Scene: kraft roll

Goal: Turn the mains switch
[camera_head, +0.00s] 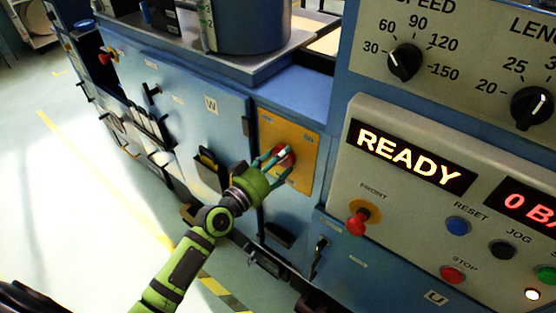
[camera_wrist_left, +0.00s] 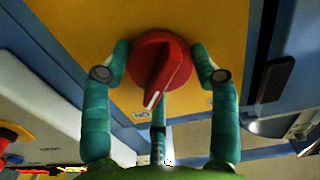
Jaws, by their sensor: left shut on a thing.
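The mains switch (camera_head: 284,156) is a red rotary knob on a yellow plate (camera_head: 301,179) on the blue machine front. In the left wrist view the red knob (camera_wrist_left: 160,66) has a ridge with a white mark that points down and slightly left. My left gripper (camera_head: 272,160) reaches the switch from the left. In the left wrist view its teal fingers (camera_wrist_left: 163,75) stand on both sides of the knob, with a third finger below, shut on it. The fingers hide part of the knob in the head view. My right gripper is not in view.
A control panel (camera_head: 392,226) at right carries a lit READY display (camera_head: 412,156), a red knob on a yellow-orange collar (camera_head: 357,222) and several buttons. Black handles (camera_head: 246,127) stick out from the blue front. The floor at left is open, with yellow lines.

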